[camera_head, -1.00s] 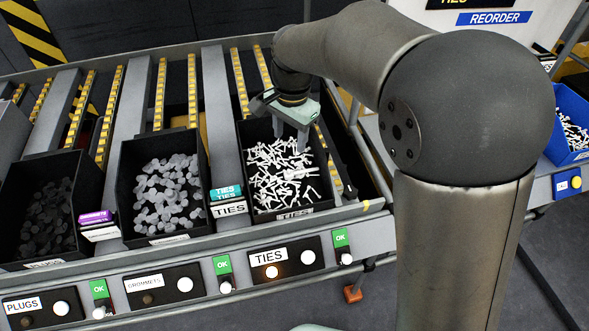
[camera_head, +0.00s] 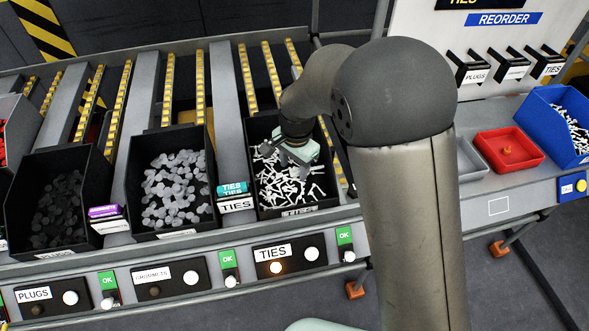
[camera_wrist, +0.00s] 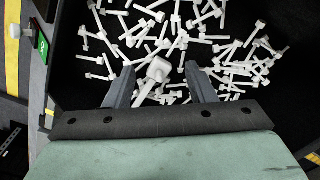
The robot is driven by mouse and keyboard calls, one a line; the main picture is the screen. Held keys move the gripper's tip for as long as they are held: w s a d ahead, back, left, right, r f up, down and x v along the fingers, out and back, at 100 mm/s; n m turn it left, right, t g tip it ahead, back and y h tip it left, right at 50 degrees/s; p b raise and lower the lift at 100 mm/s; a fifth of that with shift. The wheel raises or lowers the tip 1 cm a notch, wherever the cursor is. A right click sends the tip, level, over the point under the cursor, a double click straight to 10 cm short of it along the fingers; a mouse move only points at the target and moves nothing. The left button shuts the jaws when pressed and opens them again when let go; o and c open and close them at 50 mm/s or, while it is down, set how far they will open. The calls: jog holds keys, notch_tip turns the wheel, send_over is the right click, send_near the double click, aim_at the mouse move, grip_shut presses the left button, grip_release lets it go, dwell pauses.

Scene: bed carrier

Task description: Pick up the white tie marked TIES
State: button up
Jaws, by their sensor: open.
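The white ties (camera_head: 282,182) lie in a loose heap in the black bin (camera_head: 328,203) labelled TIES, at the middle of the head view. In the wrist view, the ties (camera_wrist: 205,45) are spread over the dark bin floor. My gripper (camera_head: 300,167) is down at the bin, over the heap. In the wrist view, its two grey fingers (camera_wrist: 160,85) stand apart. One larger-looking white tie (camera_wrist: 157,72) has its head between the fingertips, with its shaft toward the palm. I cannot tell whether the fingers touch it.
To the left stand a bin of grey grommets (camera_head: 172,190) and a bin of dark plugs (camera_head: 58,208). Label cards (camera_head: 235,197) sit between bins. On the right are a red tray (camera_head: 508,148), a grey tray (camera_head: 470,160) and a blue bin (camera_head: 545,115). The bin walls surround my gripper.

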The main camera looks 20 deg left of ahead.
jog(key=c, duration=1)
